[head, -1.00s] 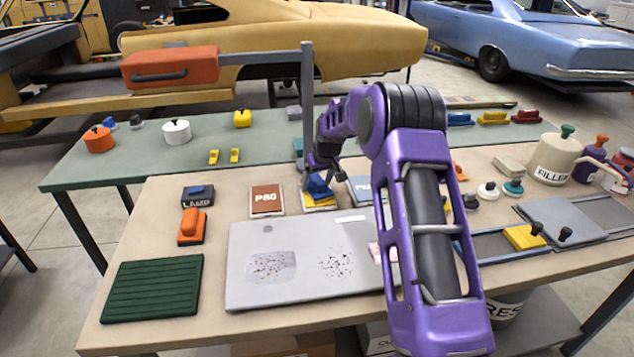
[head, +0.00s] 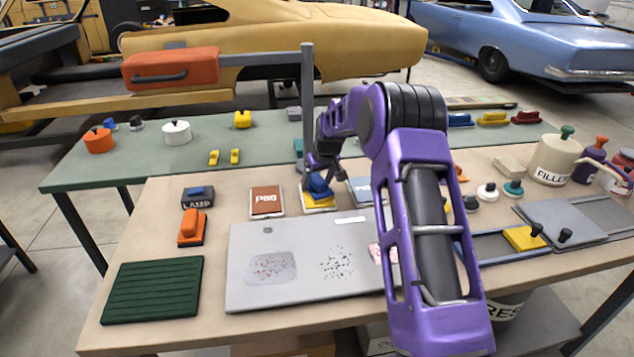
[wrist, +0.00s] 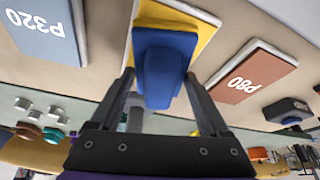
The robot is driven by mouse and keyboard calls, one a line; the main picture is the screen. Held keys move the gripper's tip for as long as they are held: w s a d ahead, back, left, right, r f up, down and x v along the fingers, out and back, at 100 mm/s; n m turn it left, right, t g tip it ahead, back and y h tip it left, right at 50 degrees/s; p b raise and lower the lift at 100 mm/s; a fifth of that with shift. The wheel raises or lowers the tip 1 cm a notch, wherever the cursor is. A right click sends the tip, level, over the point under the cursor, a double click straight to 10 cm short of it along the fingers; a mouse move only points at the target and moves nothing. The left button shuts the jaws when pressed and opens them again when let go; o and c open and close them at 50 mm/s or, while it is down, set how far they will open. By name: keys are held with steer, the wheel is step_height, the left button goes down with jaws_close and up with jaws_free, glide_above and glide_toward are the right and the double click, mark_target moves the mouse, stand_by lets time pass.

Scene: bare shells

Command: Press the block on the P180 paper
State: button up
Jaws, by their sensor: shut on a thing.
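A blue block (head: 319,186) is over the yellow paper pad (head: 318,203) at the back middle of the near bench. My gripper (wrist: 160,74) is shut on the block, one finger on each side. In the wrist view, the blue block (wrist: 165,60) covers the middle of the yellow pad (wrist: 206,28), which shows around its far end and sides. The block looks to be on the pad or just above it; I cannot tell if they touch. No label is readable on the yellow pad.
The brown P80 pad (head: 266,200) lies left of the yellow pad, and the blue-grey P320 pad (wrist: 42,28) lies on its other side. A grey panel (head: 300,290) with rough patches lies in front. An orange block (head: 192,227) and green ribbed mat (head: 153,290) are left.

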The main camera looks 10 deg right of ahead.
mark_target(315, 175)
steer(key=shift+r+p, duration=0.8)
steer(key=shift+r, duration=2.4)
